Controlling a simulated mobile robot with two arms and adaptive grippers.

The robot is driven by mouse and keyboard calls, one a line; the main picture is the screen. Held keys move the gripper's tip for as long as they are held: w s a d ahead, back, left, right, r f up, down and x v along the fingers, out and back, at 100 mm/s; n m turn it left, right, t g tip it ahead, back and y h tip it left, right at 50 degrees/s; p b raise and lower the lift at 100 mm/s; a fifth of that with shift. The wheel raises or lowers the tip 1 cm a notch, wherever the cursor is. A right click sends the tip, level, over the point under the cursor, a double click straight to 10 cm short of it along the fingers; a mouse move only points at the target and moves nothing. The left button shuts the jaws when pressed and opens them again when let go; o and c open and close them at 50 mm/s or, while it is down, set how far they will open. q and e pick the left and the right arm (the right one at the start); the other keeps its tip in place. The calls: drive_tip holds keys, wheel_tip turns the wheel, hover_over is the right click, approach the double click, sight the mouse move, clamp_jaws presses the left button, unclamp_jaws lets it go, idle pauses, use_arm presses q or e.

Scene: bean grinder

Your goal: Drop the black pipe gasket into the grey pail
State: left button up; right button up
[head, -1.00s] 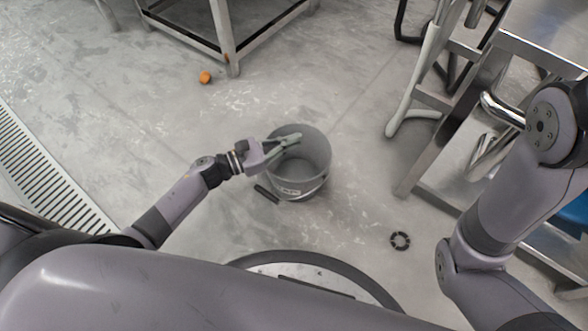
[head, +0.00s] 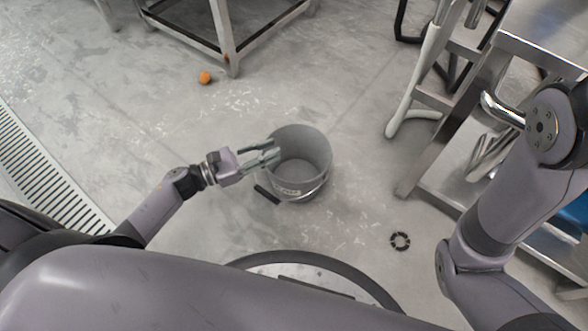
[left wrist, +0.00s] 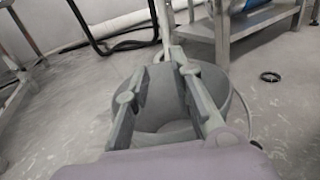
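The black pipe gasket (head: 400,240) is a dark notched ring lying flat on the floor, right of the pail and apart from it. It also shows at the right of the left wrist view (left wrist: 270,76). The grey pail (head: 316,149) stands upright on the floor, and its visible inside looks empty. My left gripper (head: 277,153) is at the pail's left rim, its fingers apart with nothing between them. In the left wrist view the fingers (left wrist: 160,85) are spread in front of the pail (left wrist: 238,112). My right gripper is out of view; only the right arm shows.
A black bar (head: 267,194) is beside the pail's lower left. An orange object (head: 205,77) lies on the floor near a metal table leg. A steel table (head: 545,35) and metal frames stand at the right. A floor drain grate (head: 45,175) is at the left.

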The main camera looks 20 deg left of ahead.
use_arm(q)
drive_tip(key=v, duration=0.5)
drive_tip(key=shift+s+a, duration=0.15)
drive_tip(key=shift+a, duration=0.05)
